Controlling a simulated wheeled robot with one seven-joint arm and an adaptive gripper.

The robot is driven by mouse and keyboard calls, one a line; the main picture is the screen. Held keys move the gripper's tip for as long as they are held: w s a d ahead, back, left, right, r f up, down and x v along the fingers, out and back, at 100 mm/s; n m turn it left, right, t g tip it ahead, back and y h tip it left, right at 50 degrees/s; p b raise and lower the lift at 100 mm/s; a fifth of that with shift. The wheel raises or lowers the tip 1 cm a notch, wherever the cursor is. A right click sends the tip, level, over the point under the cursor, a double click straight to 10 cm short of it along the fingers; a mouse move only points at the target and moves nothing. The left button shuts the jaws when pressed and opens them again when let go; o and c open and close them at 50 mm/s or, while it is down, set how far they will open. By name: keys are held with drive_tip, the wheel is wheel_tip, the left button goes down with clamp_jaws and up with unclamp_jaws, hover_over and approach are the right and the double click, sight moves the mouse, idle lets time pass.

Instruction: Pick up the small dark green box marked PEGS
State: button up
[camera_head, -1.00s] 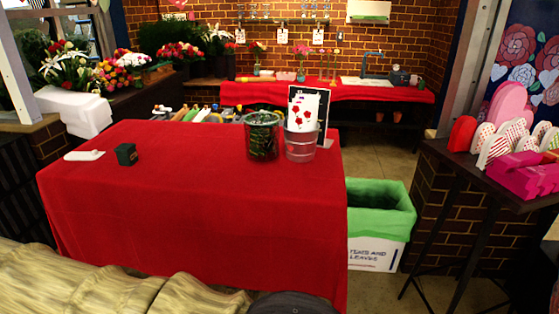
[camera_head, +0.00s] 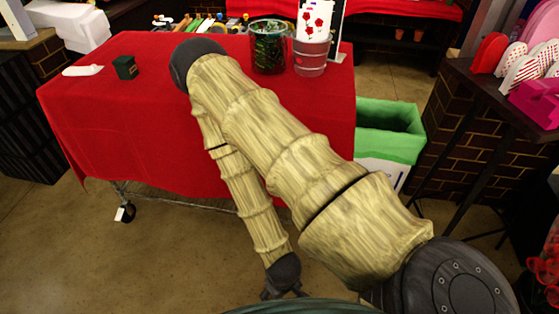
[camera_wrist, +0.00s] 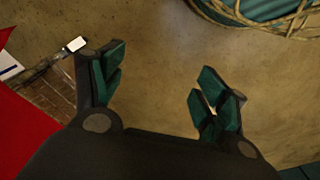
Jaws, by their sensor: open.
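The small dark green box (camera_head: 125,67) stands on the red-covered table (camera_head: 100,117), near its far left corner. Its marking is too small to read. My gripper (camera_head: 284,291) hangs low in front of the table, at the lower middle of the head view, well apart from the box. In the wrist view my gripper (camera_wrist: 156,88) has its two teal-padded fingers spread, with only bare floor between them. The box is not in the wrist view.
A white object (camera_head: 83,70) lies left of the box. A green-lined bin (camera_head: 392,127) is right of the table. The cloth's left front is clear.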

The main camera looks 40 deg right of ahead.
drive_tip(key=w+d+f+m+t+h+b, duration=0.2)
drive_tip(key=w+d+f+t+b, duration=0.15)
drive_tip(key=w+f+b, duration=0.7)
drive_tip(key=w+d+f+m+t+h+b, duration=0.1)
drive_tip(key=w+d+f+t+b, duration=0.25)
drive_tip(key=w+f+b, duration=0.7)
drive_tip(key=shift+w+d+f+m+t+h+b, duration=0.85)
drive_tip(key=shift+w+d+h+b, duration=0.9)
drive_tip(key=shift+w+d+b, duration=1.85)
drive_tip(key=shift+w+d+f+m+t+h+b, duration=0.5)
drive_tip(key=shift+w+d+f+m+h+b, duration=1.2)
drive_tip(key=shift+w+b, duration=3.1)
drive_tip(key=shift+w+d+f+m+t+h+b, duration=0.5)
drive_tip(key=shift+w+d+h+b, duration=1.35)
drive_tip(key=shift+w+d+b, duration=2.55)
drive_tip(key=w, duration=0.1)
drive_tip(key=w+d, duration=0.2)
drive_tip(key=w, duration=0.1)
drive_tip(key=shift+w, duration=0.1)
drive_tip(key=shift+w+d+r, duration=0.2)
drive_tip(key=shift+w+d, duration=0.1)
drive_tip(key=shift+w, duration=0.05)
